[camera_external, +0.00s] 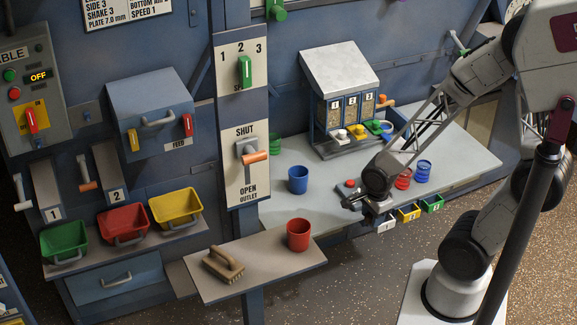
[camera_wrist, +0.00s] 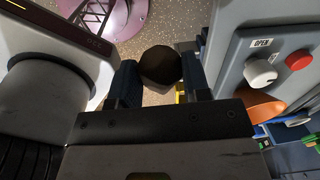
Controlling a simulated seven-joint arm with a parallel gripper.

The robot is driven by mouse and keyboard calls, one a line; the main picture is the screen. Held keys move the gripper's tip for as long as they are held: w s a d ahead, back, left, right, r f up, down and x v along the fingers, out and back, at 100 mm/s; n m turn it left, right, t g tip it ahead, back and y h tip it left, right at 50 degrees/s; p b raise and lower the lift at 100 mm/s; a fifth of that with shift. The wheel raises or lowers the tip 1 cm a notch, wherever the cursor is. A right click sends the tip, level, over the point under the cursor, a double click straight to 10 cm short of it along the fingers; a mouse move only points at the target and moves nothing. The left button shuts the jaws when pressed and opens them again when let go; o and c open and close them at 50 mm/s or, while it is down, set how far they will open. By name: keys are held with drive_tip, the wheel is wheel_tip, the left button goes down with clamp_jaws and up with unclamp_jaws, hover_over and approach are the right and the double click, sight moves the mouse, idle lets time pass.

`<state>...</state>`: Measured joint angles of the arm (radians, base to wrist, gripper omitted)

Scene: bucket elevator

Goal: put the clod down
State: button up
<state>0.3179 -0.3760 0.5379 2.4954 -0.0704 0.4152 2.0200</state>
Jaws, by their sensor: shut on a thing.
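My gripper (camera_external: 352,203) is at the front edge of the grey bench (camera_external: 290,158), left of the small drawers. In the wrist view, my gripper (camera_wrist: 160,80) has its two dark fingers on either side of a dark brown rounded clod (camera_wrist: 160,63) and is shut on it. Speckled floor shows beyond the clod in the wrist view, so it is held in the air. In the external view the clod cannot be told apart from the dark fingertips.
A red cup (camera_external: 299,234) and a brush (camera_external: 222,263) stand on the lower shelf (camera_external: 270,264). A blue cup (camera_external: 298,179) is on the bench. Green (camera_external: 64,239), red (camera_external: 123,223) and yellow (camera_external: 176,207) bins stand left. A white knob (camera_wrist: 260,72) is close right in the wrist view.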

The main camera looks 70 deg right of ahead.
drive_tip(key=shift+r, duration=0.1)
drive_tip(key=shift+r, duration=2.4)
drive_tip(key=shift+w+d+r, duration=0.1)
drive_tip(key=shift+r, duration=0.1)
drive_tip(key=shift+w+d, duration=0.45)
drive_tip(key=shift+w, duration=0.2)
drive_tip(key=w+d, duration=1.5)
drive_tip(key=d, duration=0.2)
drive_tip(key=shift+n, duration=0.4)
drive_tip(key=shift+w+d+f, duration=0.15)
drive_tip(key=shift+f, duration=2.45)
drive_tip(key=shift+w+d, duration=0.1)
drive_tip(key=shift+w, duration=0.05)
drive_tip(key=w+d, duration=0.2)
drive_tip(key=w, duration=0.2)
drive_tip(key=w+d+f, duration=0.1)
drive_tip(key=w+d, duration=0.2)
drive_tip(key=w, duration=0.2)
drive_tip(key=w+d, duration=0.3)
drive_tip(key=w, duration=0.1)
drive_tip(key=shift+w+f, duration=0.2)
drive_tip(key=shift+w, duration=0.1)
